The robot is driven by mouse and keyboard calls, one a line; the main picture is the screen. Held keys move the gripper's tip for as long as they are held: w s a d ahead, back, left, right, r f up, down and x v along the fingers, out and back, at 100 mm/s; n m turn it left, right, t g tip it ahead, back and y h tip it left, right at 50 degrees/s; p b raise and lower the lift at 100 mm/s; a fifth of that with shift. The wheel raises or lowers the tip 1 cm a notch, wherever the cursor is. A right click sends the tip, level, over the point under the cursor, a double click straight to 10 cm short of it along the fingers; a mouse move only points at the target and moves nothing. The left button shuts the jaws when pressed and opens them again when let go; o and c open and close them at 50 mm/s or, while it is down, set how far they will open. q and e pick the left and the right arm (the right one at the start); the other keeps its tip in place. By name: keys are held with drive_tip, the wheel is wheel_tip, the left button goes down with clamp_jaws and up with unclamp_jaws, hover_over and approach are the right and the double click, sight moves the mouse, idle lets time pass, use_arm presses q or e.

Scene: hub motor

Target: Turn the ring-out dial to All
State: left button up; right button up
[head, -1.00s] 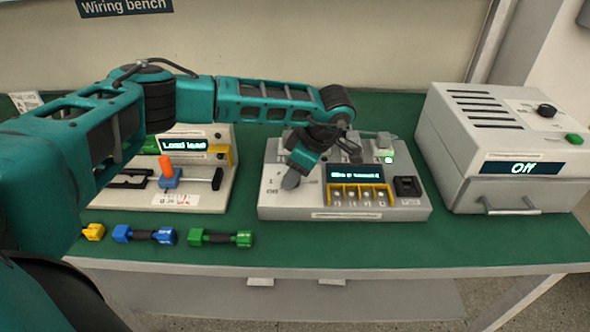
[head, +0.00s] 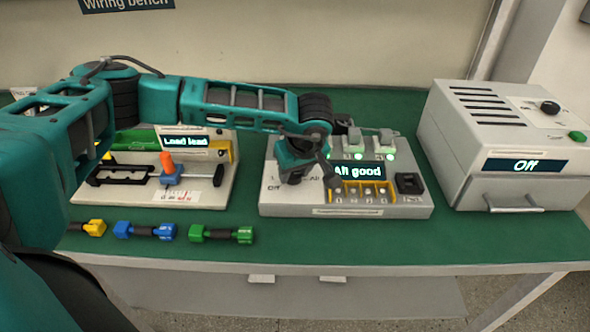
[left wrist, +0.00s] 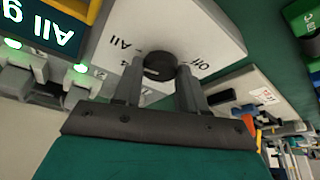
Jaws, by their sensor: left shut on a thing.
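The ring-out box (head: 345,208) is a light grey unit on the bench, with a screen (head: 358,171) reading "All good". Its dial (left wrist: 160,65) is a dark round knob in the left wrist view, with "All" and "Off" printed around it. My left gripper (left wrist: 160,78) is shut on the dial, one finger on each side. In the head view my left gripper (head: 292,178) covers the dial. I cannot make out the dial's pointer mark. My right gripper is not in view.
A lead station (head: 215,190) with a screen and an orange lever stands to the left. Yellow, blue (head: 145,231) and green (head: 222,234) leads lie along the front. A grey cabinet (head: 490,150) reading "Off" stands at right.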

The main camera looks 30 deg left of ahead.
use_arm(q)
drive_tip(key=shift+m, duration=0.3)
drive_tip(key=o, duration=1)
drive_tip(key=shift+o, duration=0.2)
drive_tip(key=v, duration=1.3)
drive_tip(key=shift+a, duration=0.15)
drive_tip(key=shift+s, duration=0.1)
idle(0.9)
